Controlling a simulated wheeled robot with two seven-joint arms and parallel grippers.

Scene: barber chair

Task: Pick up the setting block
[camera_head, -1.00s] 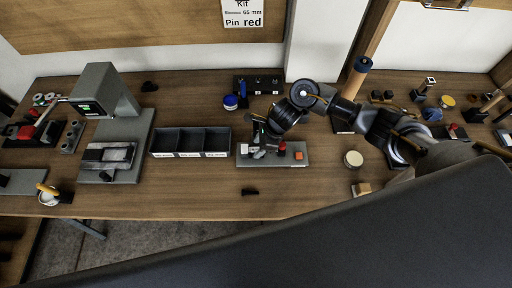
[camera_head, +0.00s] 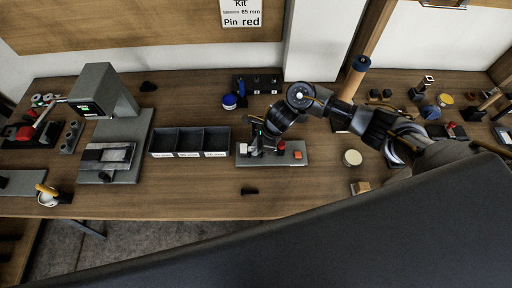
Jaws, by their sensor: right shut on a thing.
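A flat grey fixture (camera_head: 272,160) lies on the bench near the middle. It bears a white piece at its left end, and a red knob (camera_head: 281,146) and an orange square (camera_head: 298,155) at its right. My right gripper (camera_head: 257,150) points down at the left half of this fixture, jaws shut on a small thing. The jaws and wrist hide most of that thing, and its shape is too small to make out. I cannot tell for sure whether it is the setting block, or whether it is clear of the fixture. My left gripper is not in view.
A grey three-bin tray (camera_head: 190,154) stands just left of the fixture. A black rack (camera_head: 257,84) and a blue item (camera_head: 230,101) are behind it. A small black piece (camera_head: 249,191) lies in front. A grey machine (camera_head: 104,91) stands left. The front middle bench is mostly clear.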

